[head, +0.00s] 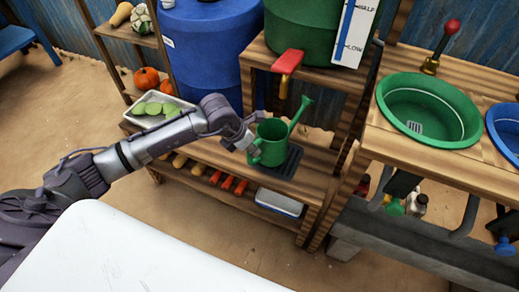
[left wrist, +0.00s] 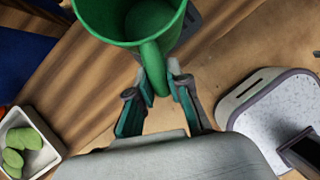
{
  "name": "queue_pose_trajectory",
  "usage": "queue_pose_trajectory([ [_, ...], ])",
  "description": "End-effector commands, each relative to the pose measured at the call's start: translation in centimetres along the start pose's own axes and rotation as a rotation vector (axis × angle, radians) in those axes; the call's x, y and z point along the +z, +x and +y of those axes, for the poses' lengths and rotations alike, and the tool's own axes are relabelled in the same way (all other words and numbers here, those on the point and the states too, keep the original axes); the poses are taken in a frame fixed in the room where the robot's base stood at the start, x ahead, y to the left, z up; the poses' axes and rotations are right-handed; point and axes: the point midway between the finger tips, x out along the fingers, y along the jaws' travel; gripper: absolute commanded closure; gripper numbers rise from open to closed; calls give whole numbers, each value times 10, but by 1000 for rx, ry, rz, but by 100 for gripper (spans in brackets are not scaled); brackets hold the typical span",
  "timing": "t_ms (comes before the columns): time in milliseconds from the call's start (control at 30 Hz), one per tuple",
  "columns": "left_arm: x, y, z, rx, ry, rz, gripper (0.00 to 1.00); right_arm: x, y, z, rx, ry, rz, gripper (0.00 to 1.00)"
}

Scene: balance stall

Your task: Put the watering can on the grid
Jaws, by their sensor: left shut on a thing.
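The green watering can (head: 272,146) is upright at the wooden stand, with its spout up and to the right. My left gripper (head: 254,154) is at its left side. In the left wrist view the fingers (left wrist: 160,78) are shut on the green handle of the watering can (left wrist: 118,22). The dark grid (head: 291,165) lies on the shelf under the red tap. The can overlaps the grid's left part in the head view; I cannot tell whether its base touches it. My right gripper is not in view.
The red tap (head: 287,63) hangs just above the can, below a green barrel (head: 300,30). A white tray of green vegetables (head: 157,109) stands left, behind my left arm. A green basin (head: 428,108) is at the right.

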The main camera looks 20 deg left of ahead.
Motion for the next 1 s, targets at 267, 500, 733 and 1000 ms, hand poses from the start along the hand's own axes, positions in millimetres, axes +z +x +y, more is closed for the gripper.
queue_pose_trajectory([
  [267, 27, 14, -2, -1, -1, 0, 100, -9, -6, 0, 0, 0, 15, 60],
  [500, 14, 41, -2, -1, -1, 2, 100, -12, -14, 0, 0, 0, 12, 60],
  [733, 13, 44, -1, 0, -1, -1, 100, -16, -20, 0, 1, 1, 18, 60],
  [1000, 12, 47, -1, 0, -1, 0, 81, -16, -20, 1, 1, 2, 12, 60],
])
